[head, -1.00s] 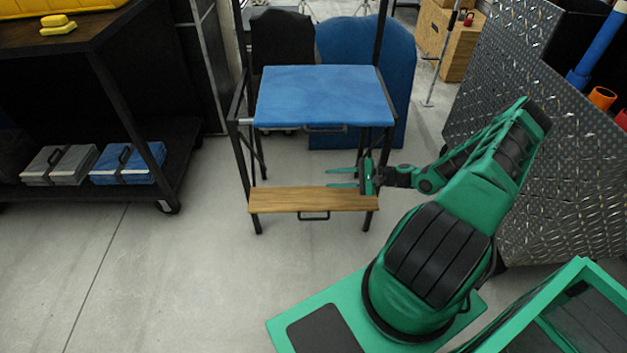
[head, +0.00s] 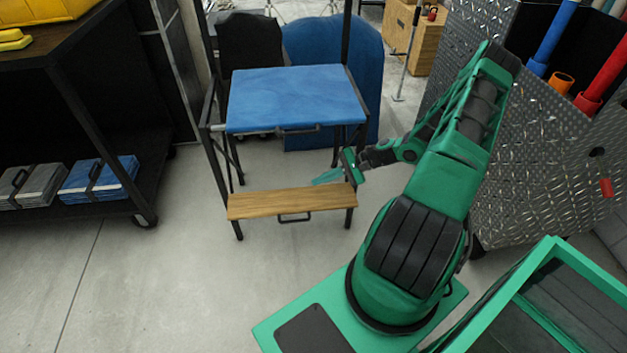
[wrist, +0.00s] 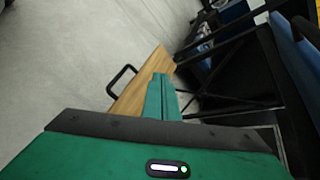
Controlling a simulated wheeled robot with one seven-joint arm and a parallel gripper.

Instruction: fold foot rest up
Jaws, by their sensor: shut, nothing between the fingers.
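The foot rest (head: 262,205) is a wooden board low on the front of a black-framed chair, lying out flat with a black handle (head: 294,217) on its front edge. The blue seat (head: 295,97) is above it. My gripper (head: 328,176) is shut and empty, just behind the board's right end and below the seat. In the wrist view the shut green fingers (wrist: 161,97) overlap the view of the wooden board (wrist: 150,72), with its handle (wrist: 122,80) to the left. I cannot tell whether the fingers touch the board.
A dark cart (head: 90,205) with grey and blue cases stands on the left. A diamond-plate cabinet (head: 540,150) with colored tubes stands on the right, close to my arm. A blue padded panel (head: 360,60) is behind the chair. The floor in front of the foot rest is clear.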

